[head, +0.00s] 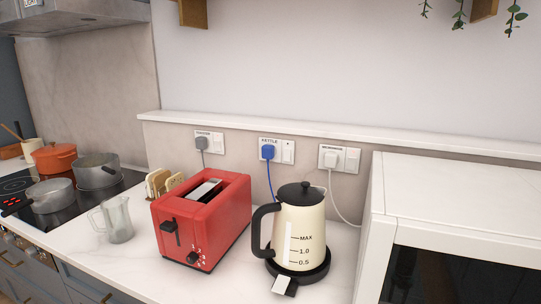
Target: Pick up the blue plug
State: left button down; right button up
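The blue plug (267,152) sits in the wall socket labelled KETTLE (277,142), the middle one of three sockets. A blue cord (269,182) hangs from it and runs down behind the cream kettle (300,222). The kettle has a black handle and lid and stands on a black base on the counter. Neither of my grippers is in the head view.
A red toaster (201,225) stands left of the kettle, with a glass jug (117,219) beside it. A grey plug (202,142) and a white plug (331,159) flank the blue one. A white cabinet (459,210) stands on the right. Pots stand on the hob (95,202).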

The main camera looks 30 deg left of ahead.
aim_at(268, 151)
jog(key=u, duration=1.05)
jog(key=i+j, duration=0.1)
jog(key=j, duration=0.25)
jog(key=i+j+u, duration=0.1)
jog(key=j, duration=0.25)
